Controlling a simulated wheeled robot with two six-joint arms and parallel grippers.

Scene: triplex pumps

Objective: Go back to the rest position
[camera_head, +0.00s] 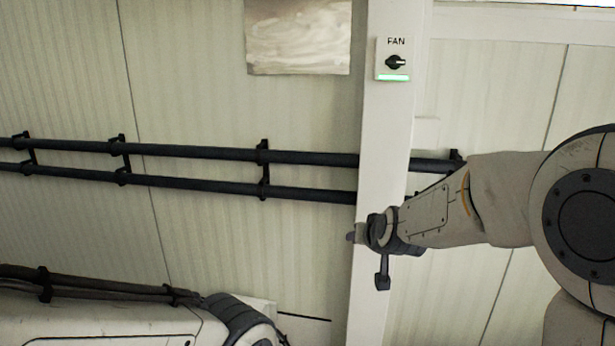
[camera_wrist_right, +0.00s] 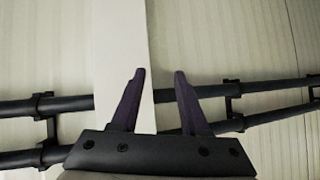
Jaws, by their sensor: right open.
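My right arm comes in from the right in the head view. Its gripper (camera_head: 354,237) is in front of the white post (camera_head: 385,130), well below the fan switch. In the right wrist view the right gripper (camera_wrist_right: 158,75) has its two dark fingers apart, with nothing between them but the post and wall behind. Part of my left arm (camera_head: 110,325) shows at the lower left of the head view. My left gripper is not in view.
A fan switch box (camera_head: 394,59) with a black knob and a green strip is on the post. Two dark horizontal pipes (camera_head: 200,152) run along the pale panelled wall (camera_head: 200,240). A blurred sheet (camera_head: 298,38) hangs on the wall at the top.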

